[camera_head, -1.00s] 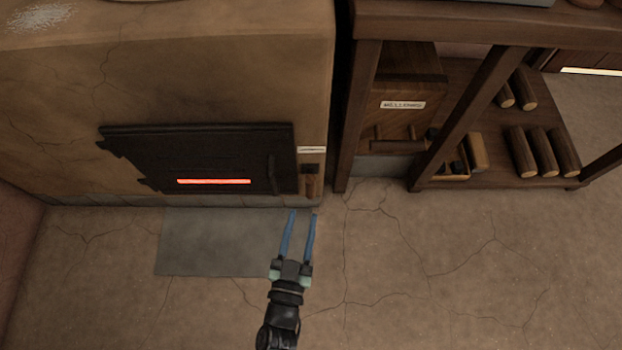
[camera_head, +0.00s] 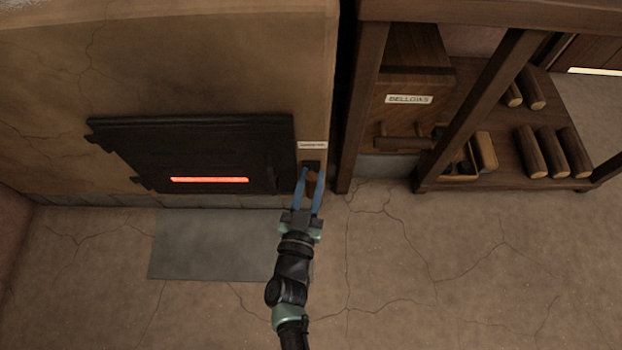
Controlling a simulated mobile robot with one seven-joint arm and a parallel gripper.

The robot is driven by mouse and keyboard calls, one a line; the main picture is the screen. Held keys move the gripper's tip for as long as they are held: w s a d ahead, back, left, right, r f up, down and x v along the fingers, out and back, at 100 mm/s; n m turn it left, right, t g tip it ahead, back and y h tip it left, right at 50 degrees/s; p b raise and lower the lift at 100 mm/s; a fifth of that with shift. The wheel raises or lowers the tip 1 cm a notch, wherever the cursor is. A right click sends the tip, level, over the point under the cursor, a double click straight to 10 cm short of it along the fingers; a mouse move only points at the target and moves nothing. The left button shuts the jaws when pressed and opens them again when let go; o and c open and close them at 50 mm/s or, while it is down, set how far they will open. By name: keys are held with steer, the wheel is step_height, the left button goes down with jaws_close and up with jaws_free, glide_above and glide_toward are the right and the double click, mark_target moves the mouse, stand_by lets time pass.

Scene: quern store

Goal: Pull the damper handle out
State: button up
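The damper handle (camera_head: 312,185) is a small brown wooden grip below a dark slot, on the oven front to the right of the black door. A small white label (camera_head: 312,145) sits above it; its text is too small to read. My gripper (camera_head: 313,175) has two blue fingers, spread apart. They reach up to the handle, one on each side of it in the picture. A gap shows between the fingers, and I cannot tell whether either touches the handle. The fingers hide part of the handle.
The black oven door (camera_head: 200,155) has a glowing slot. A grey plate (camera_head: 215,245) lies on the floor before it. To the right stands a wooden bench (camera_head: 390,120) with a box labelled BELLOWS (camera_head: 409,99) and several logs (camera_head: 540,150). The floor in front is clear.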

jaws_close()
steer(key=shift+f, duration=0.1)
stand_by(1.0)
